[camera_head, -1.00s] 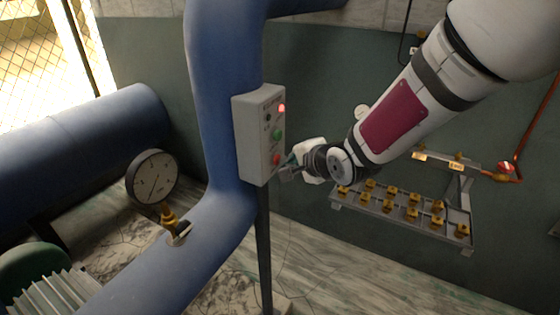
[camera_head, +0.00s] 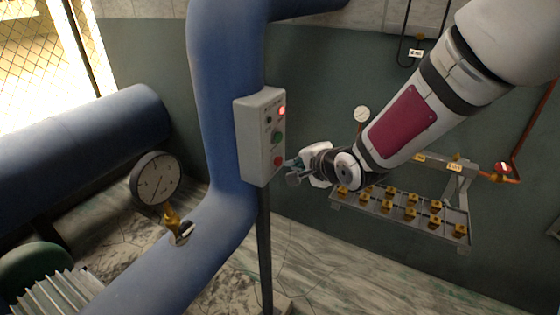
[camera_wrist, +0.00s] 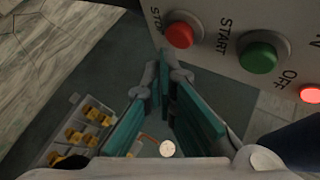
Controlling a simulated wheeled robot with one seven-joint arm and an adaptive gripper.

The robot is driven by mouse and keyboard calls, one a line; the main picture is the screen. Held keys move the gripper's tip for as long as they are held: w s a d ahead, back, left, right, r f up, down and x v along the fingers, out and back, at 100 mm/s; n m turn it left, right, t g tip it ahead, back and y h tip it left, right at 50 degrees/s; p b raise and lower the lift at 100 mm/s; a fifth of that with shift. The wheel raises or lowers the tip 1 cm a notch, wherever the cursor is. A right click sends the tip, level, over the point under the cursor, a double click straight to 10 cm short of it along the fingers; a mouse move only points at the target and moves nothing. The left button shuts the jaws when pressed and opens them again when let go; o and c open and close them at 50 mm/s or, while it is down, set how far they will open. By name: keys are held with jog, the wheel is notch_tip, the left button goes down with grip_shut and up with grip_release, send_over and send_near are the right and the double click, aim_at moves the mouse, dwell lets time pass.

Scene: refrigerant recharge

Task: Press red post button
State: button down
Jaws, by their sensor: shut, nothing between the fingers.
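The red post button (camera_head: 278,161) is the lowest button on the grey control box (camera_head: 247,140), which stands on a dark post. In the wrist view, the red button (camera_wrist: 179,35) is marked STOP and sits beside the green START button (camera_wrist: 258,52). A red light (camera_head: 282,111) glows at the top of the box; it also shows in the wrist view (camera_wrist: 311,94). My gripper (camera_head: 291,167) is shut and empty, just right of the red button, with a small gap between them. In the wrist view, its fingertips (camera_wrist: 165,66) lie just below the red button.
A thick blue pipe (camera_head: 222,90) rises behind the box. A pressure gauge (camera_head: 157,178) stands on the lower pipe at left. A wall rack (camera_head: 400,224) with several brass fittings is below my arm. Open floor lies under the box.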

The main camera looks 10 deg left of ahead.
jog(key=shift+s+d+p, duration=0.3)
jog(key=shift+d+p, duration=0.15)
jog(key=shift+d, duration=0.35)
jog(key=shift+s+d+p, duration=0.25)
jog(key=shift+d+p, duration=0.25)
jog(key=shift+d, duration=0.3)
jog(key=shift+s+d+p, duration=0.3)
jog(key=shift+d+p, duration=0.15)
jog(key=shift+d, duration=0.35)
